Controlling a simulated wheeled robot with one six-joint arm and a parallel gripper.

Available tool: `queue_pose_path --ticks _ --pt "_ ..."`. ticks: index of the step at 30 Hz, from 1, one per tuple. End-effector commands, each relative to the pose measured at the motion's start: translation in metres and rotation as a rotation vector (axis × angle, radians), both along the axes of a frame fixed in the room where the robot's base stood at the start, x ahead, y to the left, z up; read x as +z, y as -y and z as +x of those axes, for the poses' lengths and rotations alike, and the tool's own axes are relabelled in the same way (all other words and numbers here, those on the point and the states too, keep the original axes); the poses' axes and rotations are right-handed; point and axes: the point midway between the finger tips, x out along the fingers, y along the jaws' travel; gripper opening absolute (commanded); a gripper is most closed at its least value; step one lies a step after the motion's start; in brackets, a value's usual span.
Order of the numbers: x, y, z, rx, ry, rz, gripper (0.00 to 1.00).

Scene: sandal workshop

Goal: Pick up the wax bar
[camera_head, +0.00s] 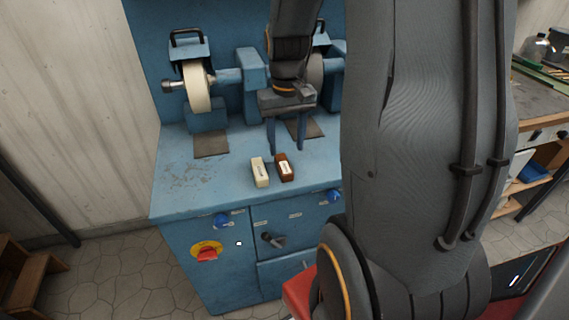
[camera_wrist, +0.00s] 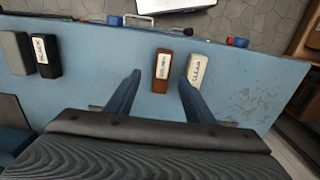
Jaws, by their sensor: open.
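Several labelled bars lie on the blue bench top. A brown bar (camera_head: 284,168) with a white label lies near the front edge; it also shows in the wrist view (camera_wrist: 161,72). A cream bar (camera_head: 260,173) lies beside it, to its left in the head view and to its right in the wrist view (camera_wrist: 196,70). A black bar (camera_wrist: 47,56) and a grey bar (camera_wrist: 16,52) lie at the left of the wrist view. My gripper (camera_head: 287,149) is open and empty, its fingers pointing down behind the brown and cream bars. In the wrist view its fingertips (camera_wrist: 161,70) appear either side of the brown bar.
The blue bench (camera_head: 185,180) carries a grinding machine with a pale wheel (camera_head: 196,88) behind the bars. Knobs and a red-yellow switch (camera_head: 207,252) are on its front. The bench top left of the bars is clear. My arm hides the bench's right side.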

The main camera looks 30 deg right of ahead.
Motion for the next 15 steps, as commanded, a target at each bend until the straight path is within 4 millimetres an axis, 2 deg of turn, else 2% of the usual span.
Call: queue_pose_path --ticks 15 --pt "-0.057 -0.007 -0.006 0.0 -0.003 0.001 0.48"
